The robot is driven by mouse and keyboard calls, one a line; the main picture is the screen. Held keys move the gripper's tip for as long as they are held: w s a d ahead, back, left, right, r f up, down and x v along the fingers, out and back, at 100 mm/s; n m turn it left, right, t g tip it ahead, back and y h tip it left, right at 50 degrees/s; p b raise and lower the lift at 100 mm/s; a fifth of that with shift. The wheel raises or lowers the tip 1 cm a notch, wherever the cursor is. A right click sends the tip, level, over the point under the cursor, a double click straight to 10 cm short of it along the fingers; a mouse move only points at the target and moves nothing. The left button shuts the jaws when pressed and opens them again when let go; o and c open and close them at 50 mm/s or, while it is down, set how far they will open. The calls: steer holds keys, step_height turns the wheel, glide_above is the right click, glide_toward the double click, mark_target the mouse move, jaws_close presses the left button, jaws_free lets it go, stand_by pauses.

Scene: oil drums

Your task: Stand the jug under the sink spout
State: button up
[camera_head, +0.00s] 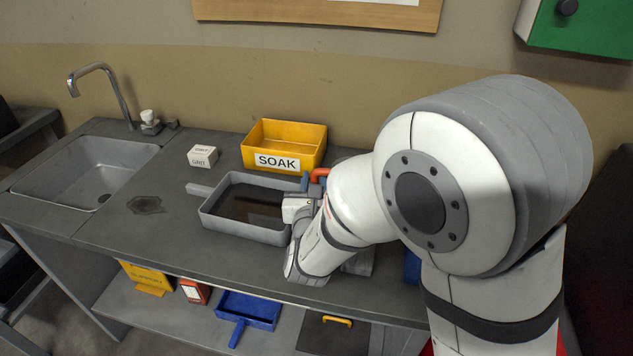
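The sink (60,180) is a grey basin set into the left end of the counter. Its curved metal spout (97,68) rises behind it and bends over the basin. No jug can be made out; my arm hides part of the counter on the right. My gripper (293,208) is low at the right end of a grey rectangular pan (207,214) holding dark liquid. My wrist hides the fingers, so their opening and any hold cannot be told.
A yellow SOAK bin (287,137) and a small white box (203,156) stand behind the pan. Red and blue items (319,174) show partly beside my arm. A dark stain (145,204) lies between sink and pan. A blue dustpan (248,309) is on the lower shelf.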

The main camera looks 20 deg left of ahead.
steer(key=shift+o, duration=1.1)
steer(key=shift+r, duration=0.15)
